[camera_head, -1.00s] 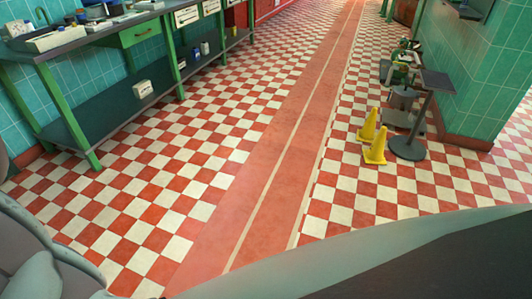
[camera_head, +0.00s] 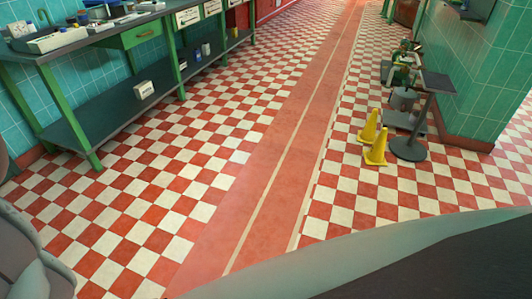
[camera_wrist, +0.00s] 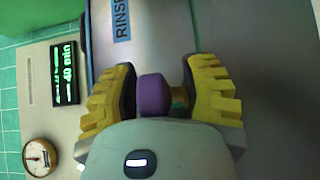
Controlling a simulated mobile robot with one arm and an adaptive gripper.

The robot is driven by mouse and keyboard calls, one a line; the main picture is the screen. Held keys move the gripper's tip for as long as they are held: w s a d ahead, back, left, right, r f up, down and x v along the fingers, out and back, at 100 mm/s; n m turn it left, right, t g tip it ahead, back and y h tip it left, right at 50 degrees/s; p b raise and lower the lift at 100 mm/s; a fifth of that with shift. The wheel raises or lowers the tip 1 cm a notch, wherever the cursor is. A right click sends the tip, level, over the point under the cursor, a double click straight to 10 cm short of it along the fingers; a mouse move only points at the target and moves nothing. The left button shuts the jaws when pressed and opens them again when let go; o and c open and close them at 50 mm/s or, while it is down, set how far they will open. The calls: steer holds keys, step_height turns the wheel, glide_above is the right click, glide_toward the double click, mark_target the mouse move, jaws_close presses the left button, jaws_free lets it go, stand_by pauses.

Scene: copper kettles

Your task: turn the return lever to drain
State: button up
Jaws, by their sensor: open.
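In the wrist view my gripper (camera_wrist: 163,68) is open, with its yellow ribbed fingers on either side of a purple knob (camera_wrist: 153,95). A short brass-coloured piece shows beside the knob (camera_wrist: 179,98), close to the right finger. The knob looks like the end of the return lever, but the rest of it is hidden behind my gripper. The head view does not show the gripper or the lever.
The wrist view shows a grey panel with a "RINSE" label (camera_wrist: 122,20), a green-lit display (camera_wrist: 65,73) and a round gauge (camera_wrist: 40,156). In the head view, a green workbench (camera_head: 100,100) stands left, yellow cones (camera_head: 375,148) and a dark stand (camera_head: 408,148) right. The checkered aisle between is clear.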

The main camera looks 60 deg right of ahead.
steer(key=shift+d, duration=0.1)
jaws_close()
stand_by(0.3)
